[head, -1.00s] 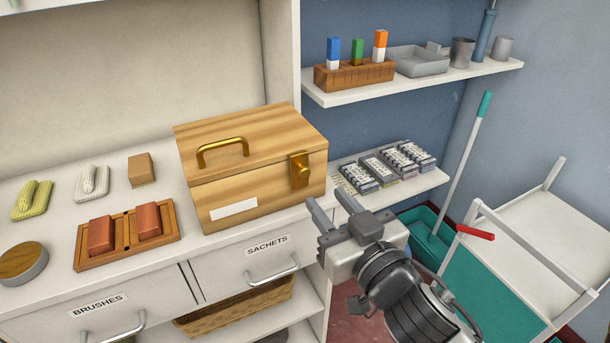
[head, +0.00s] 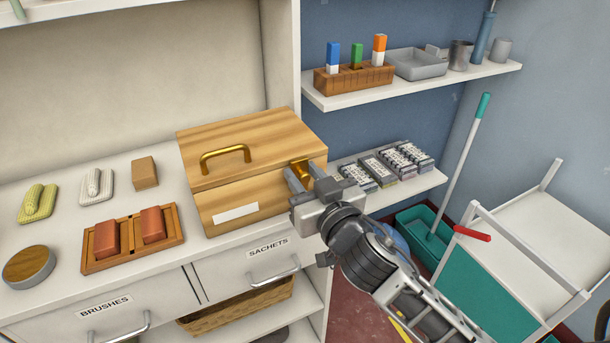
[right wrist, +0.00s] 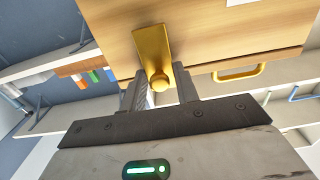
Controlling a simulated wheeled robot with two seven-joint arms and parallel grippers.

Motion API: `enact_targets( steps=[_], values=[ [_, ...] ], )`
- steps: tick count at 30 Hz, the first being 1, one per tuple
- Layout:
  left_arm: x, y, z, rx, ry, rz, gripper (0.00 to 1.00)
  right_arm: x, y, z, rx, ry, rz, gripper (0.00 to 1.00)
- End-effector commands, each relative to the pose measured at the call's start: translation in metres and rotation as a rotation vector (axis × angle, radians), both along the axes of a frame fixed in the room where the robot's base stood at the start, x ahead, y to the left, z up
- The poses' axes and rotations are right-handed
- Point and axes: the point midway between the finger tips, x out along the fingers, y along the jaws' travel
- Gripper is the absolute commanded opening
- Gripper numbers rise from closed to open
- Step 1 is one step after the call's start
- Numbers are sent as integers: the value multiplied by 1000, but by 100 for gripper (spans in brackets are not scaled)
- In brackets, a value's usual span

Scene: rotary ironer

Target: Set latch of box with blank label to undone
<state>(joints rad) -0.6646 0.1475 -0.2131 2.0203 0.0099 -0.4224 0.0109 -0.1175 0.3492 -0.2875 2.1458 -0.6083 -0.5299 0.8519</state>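The wooden box (head: 240,190) stands on the counter with its lid down. A blank white label (head: 236,213) is on its front, and a brass carry handle (head: 225,154) is on its lid. The brass latch (head: 300,166) at the front's right end is partly hidden by my right gripper (head: 305,173). In the right wrist view the latch plate (right wrist: 152,45) and its round knob (right wrist: 159,80) show clearly. My right gripper (right wrist: 160,88) is open, its fingertips on either side of the knob, with gaps visible. My left gripper is out of view.
A wooden tray with red blocks (head: 85,262) sits left of the box, with brushes behind it. Sachet packs (head: 380,171) lie on the low shelf to the right. Drawers with handles (head: 275,277) are below the counter. A white cart (head: 550,225) stands at right.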

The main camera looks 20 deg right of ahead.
Motion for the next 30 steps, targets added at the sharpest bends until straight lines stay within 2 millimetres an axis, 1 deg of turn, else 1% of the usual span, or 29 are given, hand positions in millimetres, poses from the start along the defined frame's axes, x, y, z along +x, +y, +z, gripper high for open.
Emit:
enact_targets(
  steps=[5,11,21,30],
  values=[
    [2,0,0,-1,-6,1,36,-1,0,-1,0,-4,0,0],
    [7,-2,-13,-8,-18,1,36,-3,0,-8,5,-51,-1,0],
    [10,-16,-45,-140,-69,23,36,-12,-1,-22,13,-274,-3,0],
    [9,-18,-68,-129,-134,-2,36,-19,-1,-25,18,-467,-2,0]
  ],
)
